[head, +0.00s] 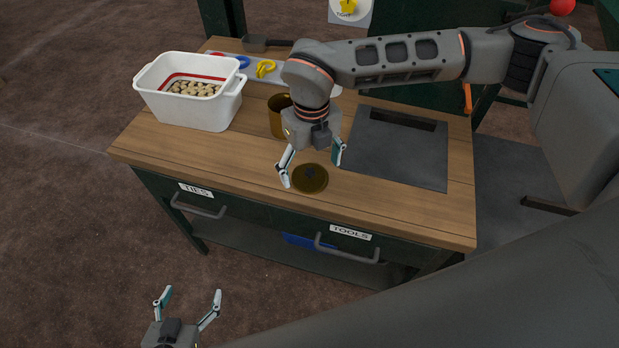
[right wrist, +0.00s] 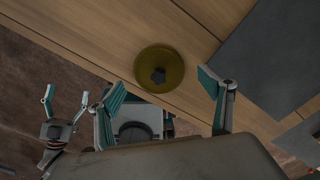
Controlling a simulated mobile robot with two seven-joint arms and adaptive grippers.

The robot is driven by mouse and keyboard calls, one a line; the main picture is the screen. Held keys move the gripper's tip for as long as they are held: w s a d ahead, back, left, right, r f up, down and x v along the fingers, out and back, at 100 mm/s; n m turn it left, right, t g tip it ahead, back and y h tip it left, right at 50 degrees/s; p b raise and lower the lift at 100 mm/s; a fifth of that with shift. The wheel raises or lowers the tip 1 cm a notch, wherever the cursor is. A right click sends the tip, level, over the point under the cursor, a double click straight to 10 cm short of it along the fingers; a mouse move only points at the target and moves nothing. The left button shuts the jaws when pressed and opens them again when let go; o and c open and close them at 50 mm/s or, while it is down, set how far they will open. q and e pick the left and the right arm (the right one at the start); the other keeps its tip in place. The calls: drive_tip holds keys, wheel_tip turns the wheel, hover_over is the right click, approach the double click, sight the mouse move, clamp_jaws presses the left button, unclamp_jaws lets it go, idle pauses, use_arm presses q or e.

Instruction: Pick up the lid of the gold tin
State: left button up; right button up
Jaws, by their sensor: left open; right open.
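The round gold lid (head: 310,179) with a dark knob lies flat on the wooden table near its front edge. It also shows in the right wrist view (right wrist: 160,67), just beyond the fingertips. The gold tin (head: 278,116) stands upright behind it, partly hidden by my right arm. My right gripper (head: 312,166) is open and empty above the lid, its fingers on either side of the lid in the head view. My left gripper (head: 189,294) is open and empty, low in front of the table at the bottom left.
A white tub (head: 193,112) holding several pale round pieces stands at the table's left. A dark grey plate (head: 397,150) lies to the right of the lid. A yellow clamp-like item (head: 265,68) and a dark pan (head: 256,43) lie at the back. Drawer handles (head: 347,253) stick out in front.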

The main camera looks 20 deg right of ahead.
wheel_tip(320, 180, down, 2)
drive_tip(key=shift+f+b, duration=0.1)
drive_tip(key=shift+b, duration=0.2)
use_arm(q)
drive_tip(key=shift+s+f, duration=0.2)
drive_tip(key=shift+f, duration=0.6)
use_arm(e)
drive_tip(key=shift+r, duration=0.25)
drive_tip(key=c, duration=1)
use_arm(q)
drive_tip(key=shift+r, duration=0.15)
use_arm(e)
drive_tip(key=shift+r, duration=0.1)
